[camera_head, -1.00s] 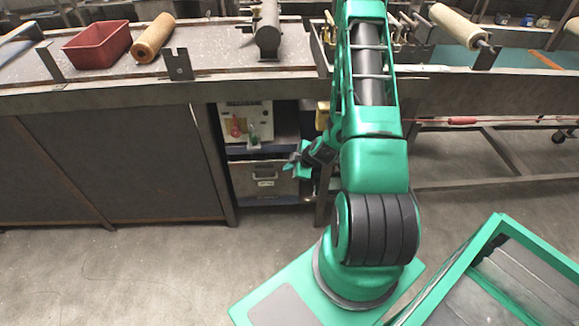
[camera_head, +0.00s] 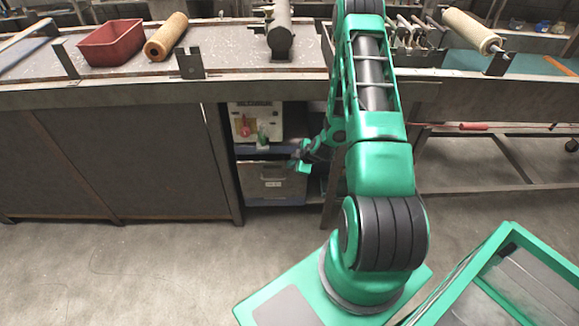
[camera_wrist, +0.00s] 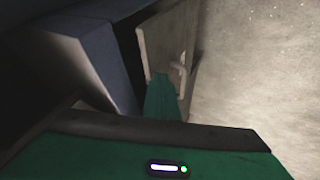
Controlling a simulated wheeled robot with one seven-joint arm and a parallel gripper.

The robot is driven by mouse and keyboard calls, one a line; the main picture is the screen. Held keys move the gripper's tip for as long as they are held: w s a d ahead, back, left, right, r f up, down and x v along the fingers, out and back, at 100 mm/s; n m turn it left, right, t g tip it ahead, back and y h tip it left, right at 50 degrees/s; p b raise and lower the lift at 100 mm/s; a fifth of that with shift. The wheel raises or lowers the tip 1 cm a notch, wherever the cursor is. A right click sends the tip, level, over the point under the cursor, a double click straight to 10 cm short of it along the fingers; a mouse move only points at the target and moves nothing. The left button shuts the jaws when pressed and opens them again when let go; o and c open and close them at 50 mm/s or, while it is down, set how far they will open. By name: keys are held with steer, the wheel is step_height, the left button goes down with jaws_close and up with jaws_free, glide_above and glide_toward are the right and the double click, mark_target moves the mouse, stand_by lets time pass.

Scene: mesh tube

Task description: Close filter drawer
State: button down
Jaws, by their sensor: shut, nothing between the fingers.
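The filter drawer (camera_head: 268,190) is a grey-beige front with a handle and a small label, low under the bench in the head view. In the wrist view its front panel (camera_wrist: 158,38) stands upright beside a blue frame, seen edge-on with a handle. I cannot tell how far out it stands. My gripper (camera_head: 298,163) is at the drawer's upper right in the head view.
A white unit (camera_head: 256,124) with red and green knobs sits above the drawer. A bench leg (camera_head: 222,165) stands to its left. The bench (camera_head: 120,98) overhangs, bearing a red bin (camera_head: 112,43) and rollers. Open floor (camera_head: 120,270) lies in front.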

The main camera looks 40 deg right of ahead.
steer(key=w+d, duration=0.1)
steer(key=w, duration=0.1)
steer(key=shift+w+d, duration=0.4)
steer(key=shift+w+d+r, duration=0.15)
steer(key=shift+w+d, duration=0.3)
steer(key=shift+w, duration=0.05)
steer(key=shift+s+a, duration=0.4)
steer(key=s+a+r, duration=0.1)
steer(key=s+r, duration=0.6)
steer(key=s, duration=0.2)
steer(key=shift+a+r, duration=0.3)
